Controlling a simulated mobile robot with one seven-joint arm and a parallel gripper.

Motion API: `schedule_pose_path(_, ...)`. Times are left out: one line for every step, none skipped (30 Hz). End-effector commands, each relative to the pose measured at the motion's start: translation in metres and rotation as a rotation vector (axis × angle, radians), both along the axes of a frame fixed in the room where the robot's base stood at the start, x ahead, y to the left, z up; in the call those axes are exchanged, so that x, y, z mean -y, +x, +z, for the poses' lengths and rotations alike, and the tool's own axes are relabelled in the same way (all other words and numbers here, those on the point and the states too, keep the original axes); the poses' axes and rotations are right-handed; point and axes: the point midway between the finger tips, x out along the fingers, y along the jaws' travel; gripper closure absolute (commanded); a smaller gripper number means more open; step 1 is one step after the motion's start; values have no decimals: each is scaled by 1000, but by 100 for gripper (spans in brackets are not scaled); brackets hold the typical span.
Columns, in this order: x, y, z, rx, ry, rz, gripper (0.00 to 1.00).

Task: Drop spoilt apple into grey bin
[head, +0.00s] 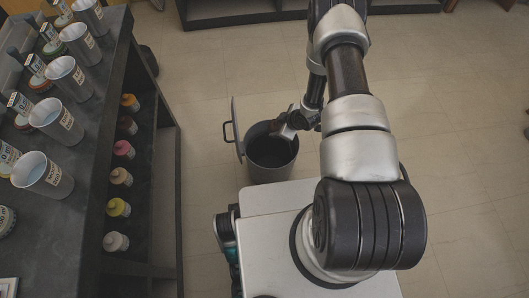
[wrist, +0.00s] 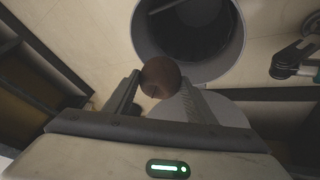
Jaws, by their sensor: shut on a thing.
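The spoilt apple (wrist: 160,77) is a brown round thing between the fingertips of my gripper (wrist: 158,88) in the wrist view. My gripper is shut on it. The grey bin (head: 271,158) stands on the floor beyond my base in the head view, with its lid raised at its left. In the wrist view the open bin (wrist: 236,58) is just beyond the apple, its dark inside showing. In the head view my gripper (head: 278,130) is at the bin's mouth. The apple cannot be made out there.
The tiled floor (head: 210,75) around the bin is clear. A dark low cabinet (head: 235,12) stands at the back.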

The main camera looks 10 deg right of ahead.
Motion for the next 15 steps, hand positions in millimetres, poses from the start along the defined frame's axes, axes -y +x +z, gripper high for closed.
schedule_pose_path(0,0,-6,0,0,0,76)
schedule_pose_path(0,0,-9,1,0,0,76)
schedule_pose_path(0,0,-13,1,0,-1,76)
schedule_pose_path(0,0,-16,1,0,-1,76)
schedule_pose_path(0,0,-20,1,0,-1,76)
schedule_pose_path(0,0,-25,0,0,-1,76)
schedule_pose_path(0,0,-29,-1,1,-2,76)
schedule_pose_path(0,0,-33,-1,1,-2,76)
schedule_pose_path(0,0,-38,-1,0,-2,76)
schedule_pose_path(0,0,-41,-1,0,-2,76)
schedule_pose_path(0,0,-44,-1,1,-2,76)
schedule_pose_path(0,0,-48,0,1,-2,76)
schedule_pose_path(0,1,-50,0,1,-2,76)
schedule_pose_path(0,1,-52,0,1,-2,76)
schedule_pose_path(0,1,-54,0,1,-2,76)
